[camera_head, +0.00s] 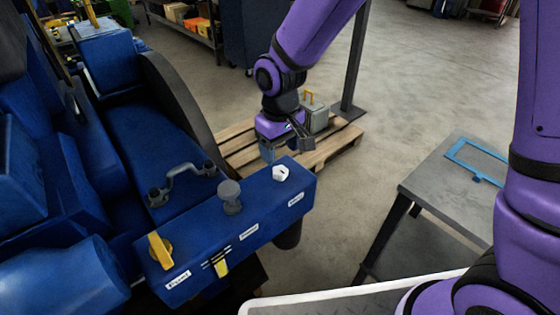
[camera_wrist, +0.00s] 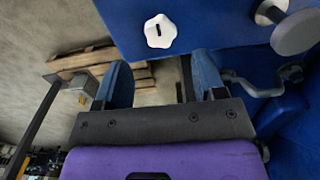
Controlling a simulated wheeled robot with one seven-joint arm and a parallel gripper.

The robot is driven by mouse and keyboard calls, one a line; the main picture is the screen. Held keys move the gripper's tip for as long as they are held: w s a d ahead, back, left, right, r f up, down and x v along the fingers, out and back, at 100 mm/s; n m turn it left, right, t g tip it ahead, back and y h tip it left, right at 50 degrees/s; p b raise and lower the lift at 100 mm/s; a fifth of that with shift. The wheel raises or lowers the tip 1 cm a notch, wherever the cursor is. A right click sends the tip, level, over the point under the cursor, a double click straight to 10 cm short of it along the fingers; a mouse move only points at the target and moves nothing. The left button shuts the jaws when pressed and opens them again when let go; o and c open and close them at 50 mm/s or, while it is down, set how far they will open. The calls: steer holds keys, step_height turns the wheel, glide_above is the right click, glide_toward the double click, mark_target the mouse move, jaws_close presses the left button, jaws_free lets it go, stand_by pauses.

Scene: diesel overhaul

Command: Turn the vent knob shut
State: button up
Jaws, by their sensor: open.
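The vent knob is likely the white knob (camera_head: 280,173) on top of the blue box, near its right end; the label beside it is too small to read surely. In the wrist view the white knob (camera_wrist: 160,31) shows a scalloped rim and a dark slot, just beyond the fingertips. My gripper (camera_head: 284,152) is above and behind the knob in the head view, apart from it. In the wrist view my gripper (camera_wrist: 158,80) has its two blue fingers spread with nothing between them.
The blue box (camera_head: 215,262) also carries a grey round knob (camera_head: 230,195) and a yellow handle (camera_head: 160,250). A bent metal handle (camera_head: 182,178) lies behind. A wooden pallet (camera_head: 335,150) and a grey table (camera_head: 450,190) stand to the right, with open floor between.

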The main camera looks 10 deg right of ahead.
mark_target(282, 170)
steer(key=shift+r, duration=2.25)
steer(key=s+d+r+m+t, duration=0.1)
steer(key=s+d+r+m, duration=0.15)
steer(key=d+r, duration=0.45)
steer(key=s+d+r+m+t, duration=0.1)
steer(key=s+d+r+t, duration=0.15)
steer(key=d+r, duration=0.4)
steer(key=s+d+r+m+t, duration=0.1)
steer(key=s+d+r+m, duration=0.2)
steer(key=s+d, duration=0.8)
steer(key=shift+s+d+r+t, duration=0.15)
steer(key=shift+s+r+t, duration=0.2)
steer(key=shift+s+r, duration=0.9)
